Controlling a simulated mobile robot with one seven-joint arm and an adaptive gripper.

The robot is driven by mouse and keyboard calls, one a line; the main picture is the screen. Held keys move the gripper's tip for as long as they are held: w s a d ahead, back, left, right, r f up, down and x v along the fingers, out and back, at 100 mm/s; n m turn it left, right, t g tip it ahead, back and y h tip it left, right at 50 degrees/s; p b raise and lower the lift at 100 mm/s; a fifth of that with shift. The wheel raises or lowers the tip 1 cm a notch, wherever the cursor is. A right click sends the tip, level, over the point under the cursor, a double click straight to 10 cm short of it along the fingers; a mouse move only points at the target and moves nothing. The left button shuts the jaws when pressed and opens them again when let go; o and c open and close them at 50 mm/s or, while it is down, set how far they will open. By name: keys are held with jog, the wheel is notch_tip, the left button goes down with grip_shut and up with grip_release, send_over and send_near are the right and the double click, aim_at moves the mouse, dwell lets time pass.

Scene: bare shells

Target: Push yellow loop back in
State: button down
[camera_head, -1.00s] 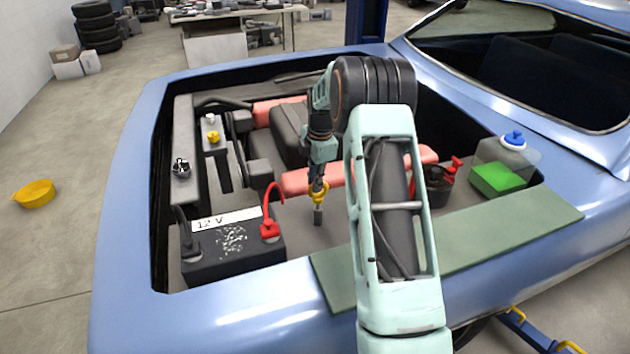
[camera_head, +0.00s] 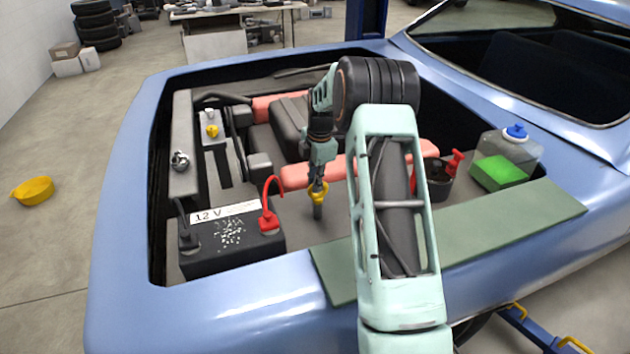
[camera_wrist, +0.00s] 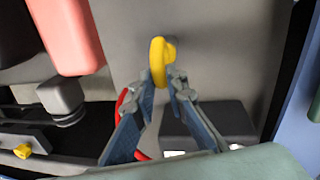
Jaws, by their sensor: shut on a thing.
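My gripper (camera_head: 319,181) points down from above and is shut on the loop. In the wrist view the loop (camera_wrist: 158,62) sits between the tips of my gripper (camera_wrist: 163,82). The fingers hide part of it. Whether the loop is seated against the grey piece cannot be told.
The black battery (camera_head: 232,248) with a red clamp (camera_head: 269,220) and red cable stands close on the left. A green board (camera_head: 500,228) lies along the car's front edge. A bottle with a blue cap (camera_head: 507,155) and a red-handled pot (camera_head: 437,182) are at the right.

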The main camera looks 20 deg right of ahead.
jog(key=shift+s+f, duration=0.1)
jog(key=shift+f, duration=0.15)
jog(key=c, duration=1.9)
grip_release()
jog(key=shift+c, duration=0.2)
notch_tip(320, 180, up, 12)
jog(key=s, duration=0.1)
jog(key=shift+s, duration=0.35)
jog(key=shift+d, duration=0.1)
